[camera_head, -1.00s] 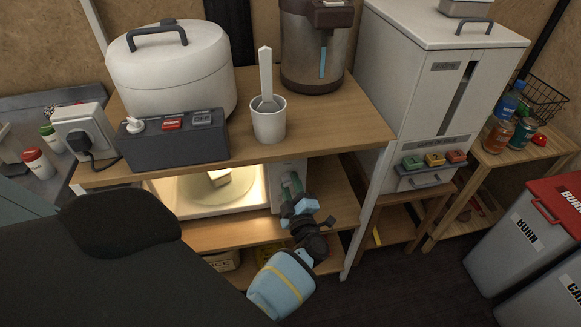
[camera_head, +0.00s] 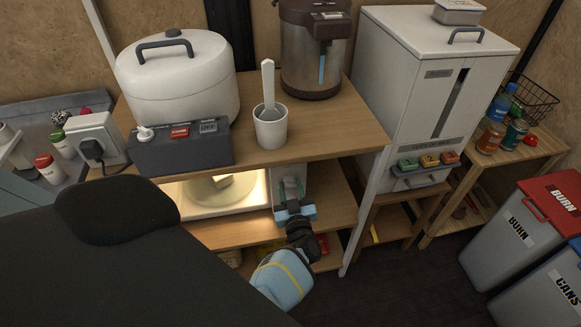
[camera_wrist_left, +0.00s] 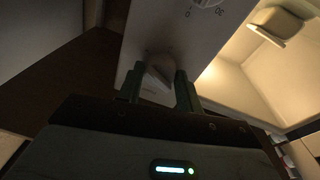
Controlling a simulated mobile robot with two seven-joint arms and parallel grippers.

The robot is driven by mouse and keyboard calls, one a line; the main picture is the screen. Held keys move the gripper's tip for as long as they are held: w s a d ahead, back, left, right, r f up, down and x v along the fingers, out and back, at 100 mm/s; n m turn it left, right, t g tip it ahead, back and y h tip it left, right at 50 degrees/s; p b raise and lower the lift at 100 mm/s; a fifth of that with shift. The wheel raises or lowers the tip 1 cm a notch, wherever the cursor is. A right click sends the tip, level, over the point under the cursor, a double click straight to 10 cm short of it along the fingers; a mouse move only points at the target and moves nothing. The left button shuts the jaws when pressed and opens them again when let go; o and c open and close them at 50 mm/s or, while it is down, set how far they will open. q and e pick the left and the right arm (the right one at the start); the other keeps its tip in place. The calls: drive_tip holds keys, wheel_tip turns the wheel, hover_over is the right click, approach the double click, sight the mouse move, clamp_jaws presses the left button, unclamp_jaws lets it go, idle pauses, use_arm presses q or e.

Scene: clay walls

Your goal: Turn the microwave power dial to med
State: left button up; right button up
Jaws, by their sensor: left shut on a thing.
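The lit microwave (camera_head: 246,224) stands on the shelf under the wooden top, with its cream inside showing. Its pale control panel (camera_head: 290,168) is on the right side of the opening. In the left wrist view, the panel (camera_wrist_left: 205,38) carries a round dial (camera_wrist_left: 207,3) marked with numbers at the top edge and a pale knob (camera_wrist_left: 158,72) lower down. My left gripper (camera_head: 292,190) is at the panel. In the wrist view its dark green fingers (camera_wrist_left: 158,88) are shut on the lower knob, one on each side. The knob's setting marks are too dark to read. My right gripper is not in view.
A white cup with a spatula (camera_head: 270,125), a rice cooker (camera_head: 180,85), a grey switch box (camera_head: 180,148) and a hot-water dispenser (camera_head: 316,50) stand on the wooden top above. A white dispenser cabinet (camera_head: 425,90) is to the right. Bins (camera_head: 525,225) stand at the far right.

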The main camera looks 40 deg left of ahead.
use_arm(q)
drive_tip(key=shift+m, duration=0.6)
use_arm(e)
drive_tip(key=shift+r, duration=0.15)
use_arm(q)
drive_tip(key=o, duration=1)
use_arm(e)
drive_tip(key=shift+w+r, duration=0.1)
use_arm(q)
drive_tip(key=shift+s+d, duration=0.1)
drive_tip(key=shift+s, duration=0.05)
